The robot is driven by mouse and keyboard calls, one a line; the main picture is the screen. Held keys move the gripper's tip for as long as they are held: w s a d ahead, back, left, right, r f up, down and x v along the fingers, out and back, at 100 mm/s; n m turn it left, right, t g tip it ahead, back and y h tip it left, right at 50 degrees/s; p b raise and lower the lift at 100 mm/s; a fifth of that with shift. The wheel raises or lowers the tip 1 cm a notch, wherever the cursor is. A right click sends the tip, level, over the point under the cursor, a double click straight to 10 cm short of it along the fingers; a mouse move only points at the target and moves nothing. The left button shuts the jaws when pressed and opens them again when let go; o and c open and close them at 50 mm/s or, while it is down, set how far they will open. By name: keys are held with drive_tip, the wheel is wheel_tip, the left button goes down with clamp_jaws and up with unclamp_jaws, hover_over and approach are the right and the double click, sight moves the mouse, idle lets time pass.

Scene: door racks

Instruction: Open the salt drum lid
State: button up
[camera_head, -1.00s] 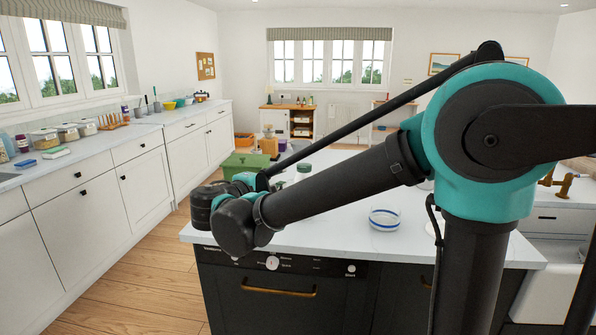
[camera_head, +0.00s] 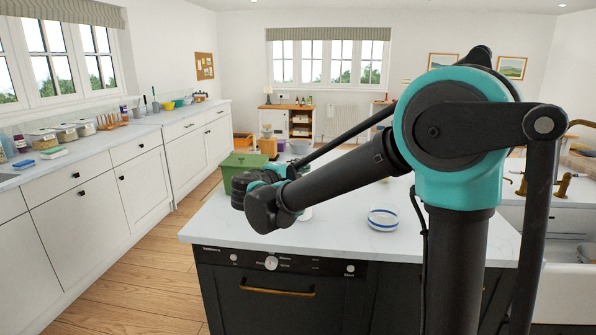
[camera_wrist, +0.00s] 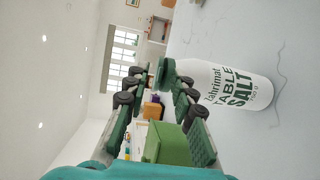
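The salt drum (camera_wrist: 232,84) is a white bottle with green lettering reading "TABLE SALT" and a green lid (camera_wrist: 165,75). It stands on the pale worktop, lying sideways in the turned wrist view. My gripper (camera_wrist: 163,78) is open, with its dark green-padded fingers spread on either side of the lid. I cannot tell whether the fingertips touch it. The lid looks closed on the drum. In the head view my arm hides most or all of the drum, and the fingers are hidden there too.
Wall counters with jars line the left. The worktop's front is clear.

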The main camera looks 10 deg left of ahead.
drive_tip(key=shift+c, duration=0.5)
clamp_jaws()
drive_tip(key=shift+r, duration=0.1)
drive_tip(key=w+r+g, duration=0.1)
drive_tip(key=g, duration=0.1)
drive_tip(key=w+r+n+g+y, duration=0.1)
drive_tip(key=r+g, duration=0.1)
drive_tip(key=g, duration=0.1)
drive_tip(key=w+r+n+g, duration=0.1)
drive_tip(key=r+g, duration=0.1)
drive_tip(key=shift+g+y, duration=0.3)
drive_tip(key=w+g, duration=0.1)
drive_tip(key=r+g, duration=0.1)
drive_tip(key=shift+w+d+n+g, duration=0.1)
drive_tip(key=shift+w+n+g, duration=0.2)
drive_tip(key=shift+w+n, duration=0.1)
drive_tip(key=shift+w+r+g+y, duration=0.3)
drive_tip(key=shift+w+g, duration=0.5)
drive_tip(key=shift+g, duration=0.4)
drive_tip(key=shift+w+n+g, duration=0.7)
drive_tip(key=shift+w+g, duration=0.75)
drive_tip(key=shift+g, duration=0.55)
